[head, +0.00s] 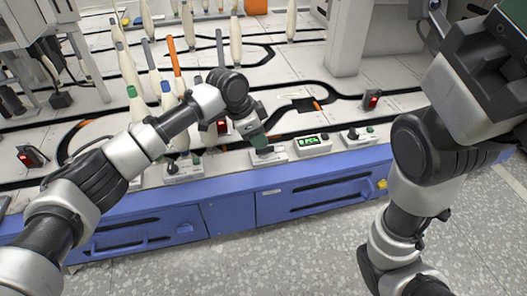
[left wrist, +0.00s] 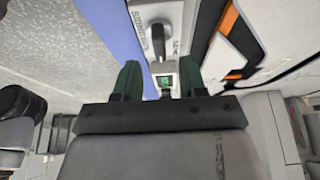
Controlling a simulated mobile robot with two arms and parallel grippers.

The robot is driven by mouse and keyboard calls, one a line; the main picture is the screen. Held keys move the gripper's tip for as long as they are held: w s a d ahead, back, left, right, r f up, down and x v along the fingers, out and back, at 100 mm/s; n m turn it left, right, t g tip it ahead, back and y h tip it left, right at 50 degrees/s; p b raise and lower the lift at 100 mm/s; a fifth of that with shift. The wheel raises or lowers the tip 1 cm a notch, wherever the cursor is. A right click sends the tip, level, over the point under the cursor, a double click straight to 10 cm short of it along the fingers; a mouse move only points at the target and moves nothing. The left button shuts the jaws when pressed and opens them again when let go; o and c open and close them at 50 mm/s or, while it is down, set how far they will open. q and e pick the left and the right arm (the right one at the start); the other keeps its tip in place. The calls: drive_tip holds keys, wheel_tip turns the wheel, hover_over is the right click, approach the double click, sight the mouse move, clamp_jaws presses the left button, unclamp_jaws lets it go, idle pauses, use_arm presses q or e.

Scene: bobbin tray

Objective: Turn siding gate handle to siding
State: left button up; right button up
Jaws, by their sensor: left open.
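The siding gate handle (left wrist: 158,40) is a dark lever on a white labelled box; I cannot read the label surely. In the left wrist view it points along the box, beyond my fingertips. In the head view its box (head: 270,158) sits at the table's front edge, partly hidden under my left gripper (head: 262,143). My left gripper also shows in the left wrist view (left wrist: 160,80), with two green fingers apart and nothing held. It is above the box, with the handle apart from the fingers. My right arm (head: 430,150) is raised at the right; its gripper is not clear.
A green display box (head: 312,145) stands just right of the handle box. Other knob boxes stand at the left (head: 183,170) and right (head: 362,137). Bobbins (head: 236,40) stand behind on the white table with dark tracks. Blue drawers (head: 320,190) form its front.

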sight(265, 149)
use_arm(q)
drive_tip(key=b+x, duration=0.2)
drive_tip(key=x, duration=0.2)
drive_tip(key=shift+f, duration=0.15)
drive_tip(key=shift+c, duration=0.3)
clamp_jaws()
